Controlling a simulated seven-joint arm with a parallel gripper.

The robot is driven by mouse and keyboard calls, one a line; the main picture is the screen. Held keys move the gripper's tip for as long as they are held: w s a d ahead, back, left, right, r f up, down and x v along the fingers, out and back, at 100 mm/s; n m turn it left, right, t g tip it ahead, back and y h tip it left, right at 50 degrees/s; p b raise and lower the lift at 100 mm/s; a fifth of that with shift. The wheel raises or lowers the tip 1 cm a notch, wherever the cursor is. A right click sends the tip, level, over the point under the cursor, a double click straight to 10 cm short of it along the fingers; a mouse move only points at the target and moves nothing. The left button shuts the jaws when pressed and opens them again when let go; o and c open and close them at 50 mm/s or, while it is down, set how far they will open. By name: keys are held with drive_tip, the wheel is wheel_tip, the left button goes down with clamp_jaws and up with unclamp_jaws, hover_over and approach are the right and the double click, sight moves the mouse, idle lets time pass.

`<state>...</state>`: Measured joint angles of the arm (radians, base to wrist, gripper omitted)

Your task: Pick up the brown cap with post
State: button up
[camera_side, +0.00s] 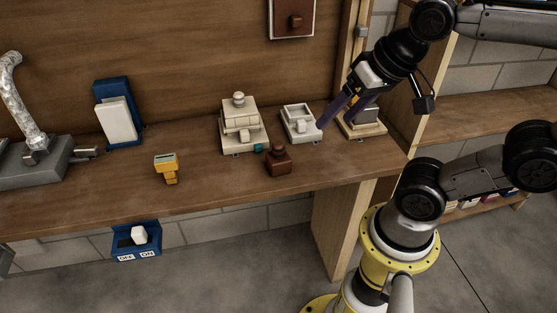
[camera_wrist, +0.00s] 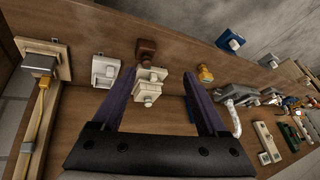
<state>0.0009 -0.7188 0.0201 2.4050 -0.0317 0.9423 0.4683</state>
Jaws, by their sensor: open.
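The brown cap with post (camera_side: 279,160) stands upright on the wooden bench near its front edge. In the wrist view the brown cap (camera_wrist: 146,48) shows at the upper middle, beyond the left finger's tip. My gripper (camera_side: 335,112) is open and empty, above the bench to the right of the cap and apart from it. In the wrist view my gripper's two purple fingers (camera_wrist: 161,72) are spread wide, with the cream stepped block between them in the picture.
A cream stepped block (camera_side: 241,125) stands just behind the cap, and a white open box (camera_side: 301,122) behind it to the right. A yellow piece (camera_side: 167,167) stands to the left. A grey block on a wooden base (camera_side: 363,122) sits near my gripper. Bench between yellow piece and cap is clear.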

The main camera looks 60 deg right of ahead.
drive_tip(key=w+d+r+m+g, duration=0.1)
drive_tip(key=w+r+m, duration=0.1)
drive_tip(key=w+m, duration=0.3)
drive_tip(key=m+g+h, duration=0.2)
drive_tip(key=m+g, duration=0.2)
drive_tip(key=m, duration=0.3)
hover_over(278, 143)
drive_tip(key=a, duration=0.2)
wheel_tip(278, 143, down, 8)
drive_tip(key=f, duration=0.4)
drive_tip(key=d+f, duration=0.1)
drive_tip(key=f, duration=0.4)
drive_tip(key=d+f, duration=0.1)
drive_tip(key=f, duration=0.4)
drive_tip(key=shift+s+f, duration=0.1)
drive_tip(key=shift+f, duration=0.05)
clamp_jaws()
